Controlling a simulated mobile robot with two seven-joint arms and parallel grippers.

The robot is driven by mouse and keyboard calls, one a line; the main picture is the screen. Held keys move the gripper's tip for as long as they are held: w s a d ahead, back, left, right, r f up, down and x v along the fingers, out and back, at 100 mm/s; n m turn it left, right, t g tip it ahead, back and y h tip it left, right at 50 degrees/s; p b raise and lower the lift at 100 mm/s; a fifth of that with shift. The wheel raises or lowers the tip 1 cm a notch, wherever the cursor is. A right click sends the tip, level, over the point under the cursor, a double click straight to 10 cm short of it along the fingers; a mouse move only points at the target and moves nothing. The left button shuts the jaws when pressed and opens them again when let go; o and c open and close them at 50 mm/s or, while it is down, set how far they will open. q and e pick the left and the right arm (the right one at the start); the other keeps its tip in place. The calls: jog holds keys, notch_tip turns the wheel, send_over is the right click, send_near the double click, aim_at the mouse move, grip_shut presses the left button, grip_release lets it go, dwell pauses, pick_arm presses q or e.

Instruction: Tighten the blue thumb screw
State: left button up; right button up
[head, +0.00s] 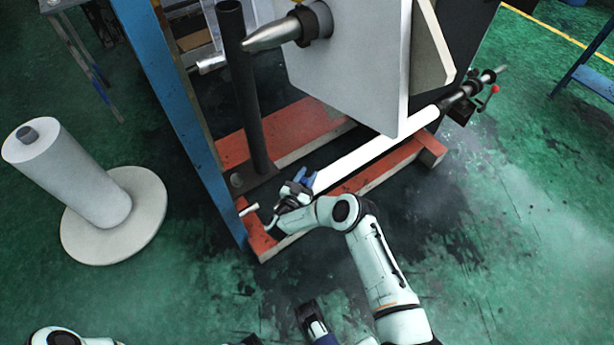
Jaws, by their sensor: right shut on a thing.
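My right gripper (293,194) reaches the near end of a white roll (375,150) low on the film tower. It is shut on the blue thumb screw; a small patch of blue (311,181) shows right beside its dark fingers. The fingers hide most of the screw, and I cannot tell how far it is turned. A dark, blue-marked part of what seems to be my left gripper (311,318) shows at the bottom edge. It is cut off and apart from the tower.
A blue post (180,110), a black upright (243,90) and a red base frame (400,175) surround the work spot. A grey roll on a disc (75,175) stands left. Green floor at right is free.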

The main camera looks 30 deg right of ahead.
jog(key=o, duration=1)
pick_arm(q)
jog(key=shift+g, duration=0.7)
jog(key=s+r+p, duration=0.1)
jog(key=r, duration=0.1)
jog(key=s+d+r+p, duration=0.1)
jog(key=s+p, duration=0.1)
jog(key=shift+s+d+r, duration=0.2)
jog(key=shift+s+r, duration=0.05)
jog(key=shift+r, duration=0.1)
pick_arm(e)
jog(key=v, duration=1.3)
jog(key=shift+a, duration=0.15)
jog(key=shift+s+f, duration=0.1)
